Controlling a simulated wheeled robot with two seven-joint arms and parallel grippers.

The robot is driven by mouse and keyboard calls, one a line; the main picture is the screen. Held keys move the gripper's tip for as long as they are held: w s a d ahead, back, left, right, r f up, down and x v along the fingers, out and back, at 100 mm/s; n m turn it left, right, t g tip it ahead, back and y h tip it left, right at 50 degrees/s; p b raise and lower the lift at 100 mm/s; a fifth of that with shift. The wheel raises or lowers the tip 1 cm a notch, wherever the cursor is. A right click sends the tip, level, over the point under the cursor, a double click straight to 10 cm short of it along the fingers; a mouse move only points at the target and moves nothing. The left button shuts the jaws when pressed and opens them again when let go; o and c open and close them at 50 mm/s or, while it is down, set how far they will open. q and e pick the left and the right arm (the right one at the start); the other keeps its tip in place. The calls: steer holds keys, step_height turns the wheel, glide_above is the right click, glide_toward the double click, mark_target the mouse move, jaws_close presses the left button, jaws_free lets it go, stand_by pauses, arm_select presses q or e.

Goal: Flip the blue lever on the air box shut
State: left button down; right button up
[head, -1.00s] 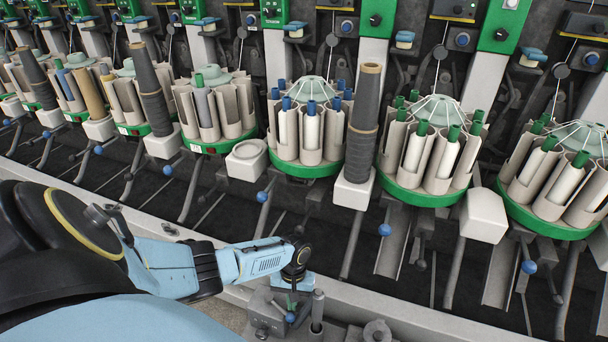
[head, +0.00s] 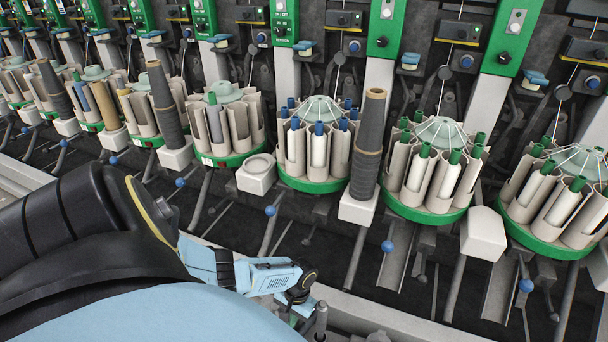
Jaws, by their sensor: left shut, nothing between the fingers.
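My left arm comes in from the left, and my left gripper (head: 297,308) is at the bottom edge, right of the picture's middle line of the arm. It is shut with nothing held; its fingertips are small and partly cut off. A grey upright post (head: 321,319) stands just right of it, apparently part of the air box. The rest of the air box lies below the picture edge or behind my gripper. I cannot make out the blue lever now, nor whether my fingers touch it. My right gripper is not in view.
The winder's row of round green-based magazines (head: 428,213) with tubes stands behind. A dark thread cone (head: 367,150) stands between two of them. Several rods with blue knobs (head: 387,246) stick out toward me. A pale rail (head: 395,322) runs along the front.

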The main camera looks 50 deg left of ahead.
arm_select(q)
steer(key=shift+s+a+m+y+p, duration=0.3)
steer(key=shift+s+m+p, duration=0.25)
steer(key=shift+s+m, duration=0.6)
steer(key=shift+s+a+m+y+p, duration=0.25)
steer(key=shift+s+m+p, duration=0.45)
steer(key=shift+m, duration=0.9)
steer(key=shift+s+a+m+y+p, duration=0.15)
steer(key=shift+s+m+y+p, duration=0.25)
steer(key=shift+s+m, duration=0.8)
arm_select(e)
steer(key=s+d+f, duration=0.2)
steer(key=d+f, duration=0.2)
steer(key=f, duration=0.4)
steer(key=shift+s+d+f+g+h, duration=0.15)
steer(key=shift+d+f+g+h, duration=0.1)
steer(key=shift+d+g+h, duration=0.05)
arm_select(q)
steer(key=shift+w, duration=0.1)
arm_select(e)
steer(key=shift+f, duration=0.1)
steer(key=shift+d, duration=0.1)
arm_select(q)
steer(key=p+v, duration=0.8)
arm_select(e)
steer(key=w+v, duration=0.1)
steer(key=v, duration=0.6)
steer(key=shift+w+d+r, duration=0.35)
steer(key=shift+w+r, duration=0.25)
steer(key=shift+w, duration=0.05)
